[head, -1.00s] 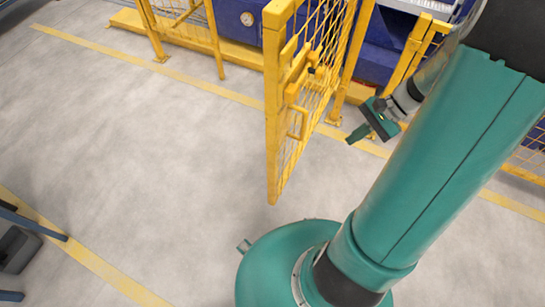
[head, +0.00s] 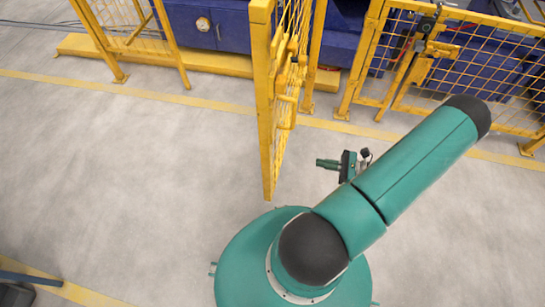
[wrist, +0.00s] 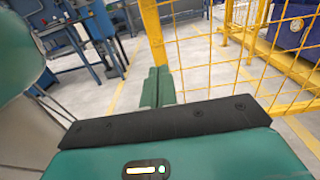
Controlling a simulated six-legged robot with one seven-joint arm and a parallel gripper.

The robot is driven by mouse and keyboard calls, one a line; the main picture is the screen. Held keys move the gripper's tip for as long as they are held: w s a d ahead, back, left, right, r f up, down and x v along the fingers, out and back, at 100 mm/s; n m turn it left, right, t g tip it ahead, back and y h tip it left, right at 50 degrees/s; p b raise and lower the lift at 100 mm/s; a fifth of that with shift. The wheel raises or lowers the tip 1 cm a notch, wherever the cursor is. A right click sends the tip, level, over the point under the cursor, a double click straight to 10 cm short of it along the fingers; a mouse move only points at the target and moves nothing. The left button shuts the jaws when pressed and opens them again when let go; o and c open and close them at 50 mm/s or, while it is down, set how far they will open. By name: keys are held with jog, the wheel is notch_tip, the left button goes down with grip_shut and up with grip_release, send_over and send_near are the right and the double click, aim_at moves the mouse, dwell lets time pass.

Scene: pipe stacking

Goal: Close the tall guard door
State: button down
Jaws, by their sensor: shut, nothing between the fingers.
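The tall guard door (head: 263,110) is a yellow frame with wire mesh and stands swung open, out from the fence line towards me. The head view shows it nearly edge-on. Its handle (head: 290,97) is on the right-hand face. My gripper (head: 325,163) is to the right of the door's near edge, low and apart from it, with its fingers shut and empty. In the wrist view the shut fingers (wrist: 156,88) point towards the door's near post, and the door's mesh (wrist: 220,62) fills the right side.
A yellow fence panel (head: 135,35) stands left of a gap in front of a blue machine (head: 230,28). Another mesh panel (head: 470,55) with a latch stands at the right. Open floor lies left of the door. The wrist view shows blue workbenches (wrist: 62,40) behind.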

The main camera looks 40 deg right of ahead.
send_near(274, 154)
jog(key=f+x, duration=0.1)
jog(key=x, duration=0.5)
jog(key=shift+w, duration=0.5)
jog(key=shift+w+a+f, duration=0.1)
